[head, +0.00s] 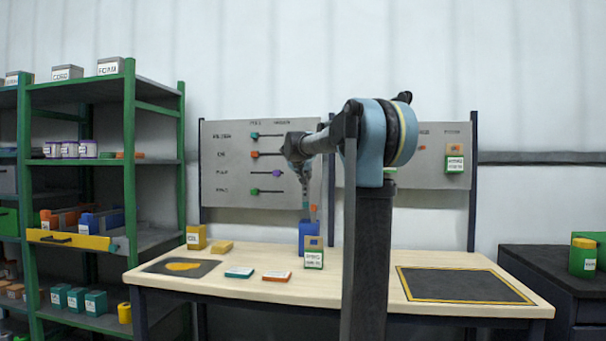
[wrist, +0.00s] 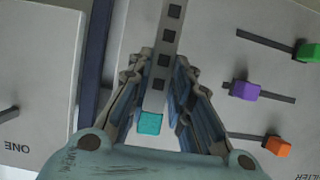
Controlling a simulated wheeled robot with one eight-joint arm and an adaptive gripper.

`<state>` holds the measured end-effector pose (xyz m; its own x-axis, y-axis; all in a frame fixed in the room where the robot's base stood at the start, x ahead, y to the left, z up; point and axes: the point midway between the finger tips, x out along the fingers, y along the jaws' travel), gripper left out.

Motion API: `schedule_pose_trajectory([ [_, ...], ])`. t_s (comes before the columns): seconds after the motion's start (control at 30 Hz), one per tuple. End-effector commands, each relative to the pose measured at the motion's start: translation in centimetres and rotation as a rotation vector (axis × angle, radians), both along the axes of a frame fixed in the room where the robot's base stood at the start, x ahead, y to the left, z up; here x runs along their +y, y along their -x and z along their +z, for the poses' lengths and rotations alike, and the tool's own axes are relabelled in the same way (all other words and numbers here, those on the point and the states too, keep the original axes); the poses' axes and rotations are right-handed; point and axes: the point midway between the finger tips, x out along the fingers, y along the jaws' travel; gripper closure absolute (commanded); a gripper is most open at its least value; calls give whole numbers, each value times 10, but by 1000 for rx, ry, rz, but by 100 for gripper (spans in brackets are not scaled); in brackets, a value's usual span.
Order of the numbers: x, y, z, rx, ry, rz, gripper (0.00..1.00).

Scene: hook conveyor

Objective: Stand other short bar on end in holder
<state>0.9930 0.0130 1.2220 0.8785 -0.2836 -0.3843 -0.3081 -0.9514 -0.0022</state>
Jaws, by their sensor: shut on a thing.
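My gripper (head: 299,163) is shut on a pale bar with a row of dark square holes (wrist: 167,45). In the wrist view the bar lies between both fingers (wrist: 158,85), with a teal end (wrist: 150,123) near the palm, and its other end runs out of the picture. In the head view the bar hangs roughly upright, slightly tilted, above the blue holder (head: 309,232). A teal tip (head: 306,205) and an orange tip (head: 313,212) show side by side at the holder's top. Whether the held bar touches the holder, I cannot tell.
Flat teal (head: 240,272) and orange (head: 277,276) pieces lie on the table (head: 340,292). A panel with sliders (head: 230,178) stands behind. A dark yellow-edged mat (head: 463,285) lies clear at right.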

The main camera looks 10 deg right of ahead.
Motion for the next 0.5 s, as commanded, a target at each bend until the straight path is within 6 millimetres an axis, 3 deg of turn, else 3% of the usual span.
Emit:
schedule_pose_trajectory([
  [0.5, -1, 0, -34, 0, 0, 0, 100],
])
